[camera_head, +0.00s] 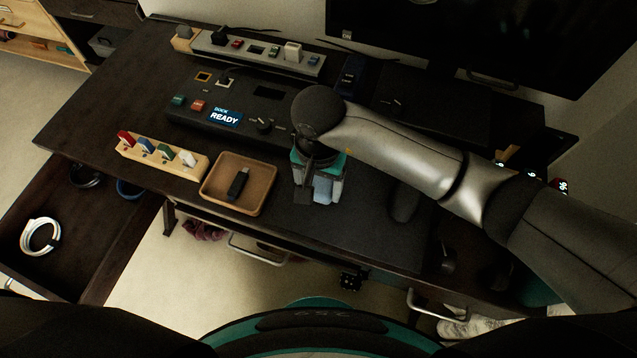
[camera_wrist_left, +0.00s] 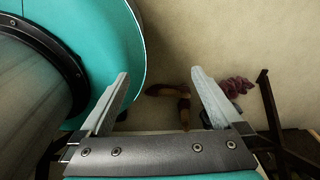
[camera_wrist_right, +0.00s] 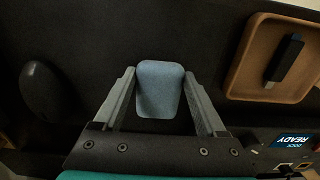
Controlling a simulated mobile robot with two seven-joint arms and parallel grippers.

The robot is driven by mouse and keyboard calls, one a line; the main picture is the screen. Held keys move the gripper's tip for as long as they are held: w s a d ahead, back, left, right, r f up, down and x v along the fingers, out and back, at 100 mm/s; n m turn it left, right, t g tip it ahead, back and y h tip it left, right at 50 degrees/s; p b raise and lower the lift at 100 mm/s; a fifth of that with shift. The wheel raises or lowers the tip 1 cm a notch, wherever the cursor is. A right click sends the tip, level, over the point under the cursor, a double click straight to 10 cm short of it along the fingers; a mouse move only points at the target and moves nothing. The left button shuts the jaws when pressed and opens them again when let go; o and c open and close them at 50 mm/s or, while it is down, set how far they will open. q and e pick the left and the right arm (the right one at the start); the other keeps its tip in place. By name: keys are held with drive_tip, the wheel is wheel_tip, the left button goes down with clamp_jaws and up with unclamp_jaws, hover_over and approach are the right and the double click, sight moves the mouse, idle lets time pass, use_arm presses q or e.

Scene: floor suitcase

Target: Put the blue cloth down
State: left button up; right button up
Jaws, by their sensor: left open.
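The blue cloth (camera_head: 323,191) is a small, folded, light blue pad at the front of the dark desk mat, right of the wooden tray. My right gripper (camera_head: 318,180) points down over it. In the right wrist view the cloth (camera_wrist_right: 160,90) sits between the two fingertips, which meet its two side edges. I cannot tell whether the cloth touches the mat. My left gripper (camera_wrist_left: 160,75) is open and empty in its wrist view, above the floor beside my base. It is outside the head view.
A wooden tray (camera_head: 212,203) holding a dark USB stick (camera_head: 238,184) stands left of the right gripper. A dark mouse (camera_head: 404,203) lies to its right. Behind are the dock panel (camera_head: 190,110) and a monitor (camera_head: 450,40). An open drawer (camera_head: 75,245) juts out at left.

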sight(319, 189)
drive_tip(key=o, duration=0.4)
use_arm(q)
drive_tip(key=shift+w+a, duration=0.1)
drive_tip(key=shift+w, duration=0.1)
use_arm(e)
drive_tip(key=shift+r, duration=0.2)
use_arm(q)
drive_tip(key=shift+s+d+r+p, duration=0.4)
drive_tip(key=shift+s+r+p, duration=0.05)
drive_tip(key=shift+r+p, duration=0.2)
drive_tip(key=shift+s+d+r+p, duration=0.4)
drive_tip(key=shift+r+p, duration=0.1)
drive_tip(key=shift+p, duration=0.1)
use_arm(e)
wheel_tip(319, 189, up, 12)
use_arm(q)
drive_tip(key=shift+a, duration=0.1)
